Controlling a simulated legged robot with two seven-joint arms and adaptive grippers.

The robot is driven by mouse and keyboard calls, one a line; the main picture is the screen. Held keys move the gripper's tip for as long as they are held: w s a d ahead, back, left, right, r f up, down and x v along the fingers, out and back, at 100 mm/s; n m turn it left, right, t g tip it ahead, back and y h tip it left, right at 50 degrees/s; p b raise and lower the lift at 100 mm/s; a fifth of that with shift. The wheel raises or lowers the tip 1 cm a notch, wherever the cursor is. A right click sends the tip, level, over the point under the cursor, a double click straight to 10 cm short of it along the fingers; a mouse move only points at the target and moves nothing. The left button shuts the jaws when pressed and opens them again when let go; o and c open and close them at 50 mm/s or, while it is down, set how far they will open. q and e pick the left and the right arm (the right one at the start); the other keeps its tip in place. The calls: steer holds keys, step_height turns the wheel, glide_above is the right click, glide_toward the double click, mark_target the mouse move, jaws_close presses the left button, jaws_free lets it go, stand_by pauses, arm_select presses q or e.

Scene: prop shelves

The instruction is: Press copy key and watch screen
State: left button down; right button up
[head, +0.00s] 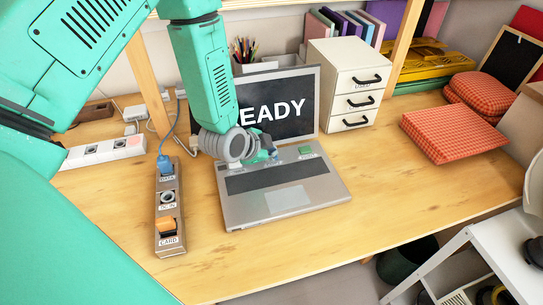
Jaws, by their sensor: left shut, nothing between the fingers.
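A grey laptop (240,207) stands open on the wooden desk. Its dark screen (297,98) shows white letters reading "EADY", with the left part hidden by my arm. A green key (305,150) sits at the top right of the laptop's base; its label is too small to read. My left gripper (270,155) is shut and empty, low over the top edge of the base, left of the green key. It hides part of that strip, so I cannot tell if it touches or covers another key. My right gripper is not in view.
A labelled port block (170,225) with blue and orange plugs stands left of the laptop. A white power strip (103,151) lies farther left. A white drawer unit (342,82) is behind, right. Red checked cushions (455,135) lie right. The desk's front right is clear.

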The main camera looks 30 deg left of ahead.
arm_select(q)
steer(key=shift+f, duration=0.25)
steer(key=shift+r, duration=0.15)
stand_by(0.3)
steer(key=shift+r+p, duration=0.65)
steer(key=shift+r, duration=0.1)
step_height(320, 180, up, 5)
steer(key=p, duration=0.4)
steer(key=shift+f, duration=0.1)
